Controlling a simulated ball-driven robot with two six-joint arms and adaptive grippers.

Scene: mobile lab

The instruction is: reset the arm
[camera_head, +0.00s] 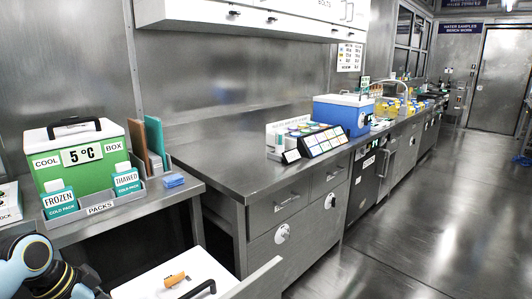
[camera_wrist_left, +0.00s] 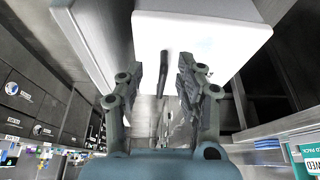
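My left arm comes in at the lower left of the head view, where part of the dark left gripper shows near the bottom edge. In the left wrist view my left gripper (camera_wrist_left: 173,62) has its two fingers apart with nothing held between them. Beyond the fingers is a white lid (camera_wrist_left: 205,35) with a dark handle (camera_wrist_left: 164,72). In the head view a white lid (camera_head: 150,287) with a black handle (camera_head: 198,289) and an orange piece (camera_head: 174,279) lies at the bottom. My right gripper is not in view.
A green cool box (camera_head: 85,165) stands on the left bench, behind a grey rack (camera_head: 150,190) with frozen and thawed packs. A blue box (camera_head: 343,115) and a colour-labelled rack (camera_head: 322,140) stand on the long bench (camera_head: 240,170). Open floor (camera_head: 430,220) lies to the right.

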